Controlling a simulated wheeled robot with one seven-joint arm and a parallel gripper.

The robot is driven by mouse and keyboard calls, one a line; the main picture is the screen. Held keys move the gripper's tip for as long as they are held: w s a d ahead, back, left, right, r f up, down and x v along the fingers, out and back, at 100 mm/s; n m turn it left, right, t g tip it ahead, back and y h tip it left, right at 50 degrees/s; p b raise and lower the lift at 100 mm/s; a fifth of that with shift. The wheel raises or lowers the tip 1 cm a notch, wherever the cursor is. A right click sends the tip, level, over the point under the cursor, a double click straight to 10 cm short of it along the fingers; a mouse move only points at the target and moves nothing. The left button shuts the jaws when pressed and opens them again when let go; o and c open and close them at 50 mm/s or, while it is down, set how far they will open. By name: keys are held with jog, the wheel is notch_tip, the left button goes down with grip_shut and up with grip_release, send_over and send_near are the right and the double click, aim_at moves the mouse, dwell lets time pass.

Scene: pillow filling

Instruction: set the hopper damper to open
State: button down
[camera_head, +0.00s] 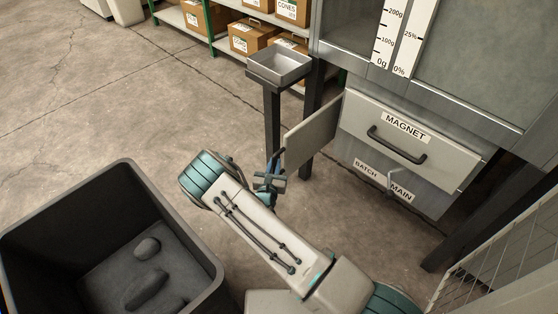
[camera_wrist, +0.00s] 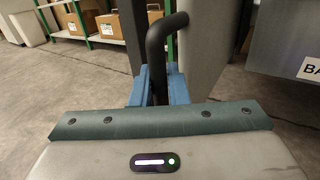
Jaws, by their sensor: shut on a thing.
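A flat grey plate (camera_head: 312,133) sticks out to the left from the hopper body, beside the MAGNET drawer; it looks like the damper. It also shows in the wrist view (camera_wrist: 203,50), right of a dark bent handle (camera_wrist: 156,50). My gripper (camera_head: 270,181) is at the plate's lower left edge. In the wrist view, the blue fingers of my gripper (camera_wrist: 153,88) are shut around the upright part of the handle. The wrist housing hides the handle's lower end. No open or shut marking for the damper is readable.
The MAGNET drawer (camera_head: 423,120) has a black handle. A metal tray (camera_head: 281,65) stands on a post behind my gripper. A dark bin (camera_head: 197,257) is at lower left. Open floor lies left.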

jog(key=shift+s+a+f, duration=0.15)
jog(key=shift+s+f, duration=0.05)
jog(key=c, duration=1.6)
grip_release()
jog(key=shift+o, duration=0.5)
jog(key=shift+s+a, duration=0.1)
jog(key=shift+a, duration=0.1)
jog(key=shift+d+r, duration=0.1)
jog(key=shift+s, duration=0.35)
jog(key=s+a+p, duration=0.1)
jog(key=s+p, duration=0.1)
jog(key=s, duration=0.4)
jog(key=shift+s+a, duration=0.2)
jog(key=shift+s, duration=0.1)
